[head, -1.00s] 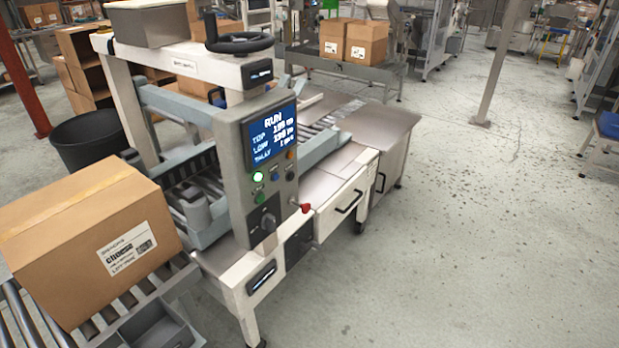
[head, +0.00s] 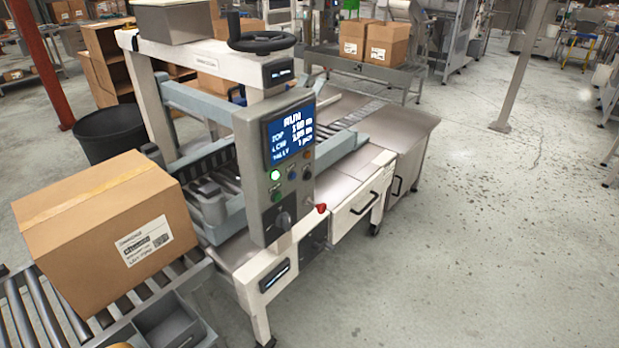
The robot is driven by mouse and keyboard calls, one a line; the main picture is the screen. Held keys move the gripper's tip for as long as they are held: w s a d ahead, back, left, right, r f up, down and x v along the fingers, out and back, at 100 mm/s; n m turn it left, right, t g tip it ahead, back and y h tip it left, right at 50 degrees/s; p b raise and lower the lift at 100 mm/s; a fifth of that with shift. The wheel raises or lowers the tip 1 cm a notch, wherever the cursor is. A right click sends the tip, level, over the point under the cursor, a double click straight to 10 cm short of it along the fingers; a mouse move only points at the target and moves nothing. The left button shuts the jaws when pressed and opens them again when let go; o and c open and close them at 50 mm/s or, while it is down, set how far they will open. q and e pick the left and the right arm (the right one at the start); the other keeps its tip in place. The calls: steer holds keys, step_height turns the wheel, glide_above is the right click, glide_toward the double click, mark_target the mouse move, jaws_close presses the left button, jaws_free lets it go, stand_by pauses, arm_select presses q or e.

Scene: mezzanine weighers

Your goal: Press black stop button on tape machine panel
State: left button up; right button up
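The tape machine's grey control panel (head: 275,165) faces me near the middle of the head view. Its blue screen (head: 289,134) reads RUN with several smaller lines. Below the screen are a lit green button (head: 275,175), a darker green button (head: 276,196) and several small buttons beside them. A black rotary knob (head: 283,219) sits lower on the panel. The small buttons are too coarse to tell surely which one is the black stop button. Nothing covers the panel. Neither of my grippers is in view.
A cardboard box (head: 105,230) stands on the roller conveyor (head: 45,315) at the left, before the machine. A red knob (head: 321,208) sticks out right of the panel. A black bin (head: 112,135) stands behind. Open concrete floor (head: 450,240) lies to the right.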

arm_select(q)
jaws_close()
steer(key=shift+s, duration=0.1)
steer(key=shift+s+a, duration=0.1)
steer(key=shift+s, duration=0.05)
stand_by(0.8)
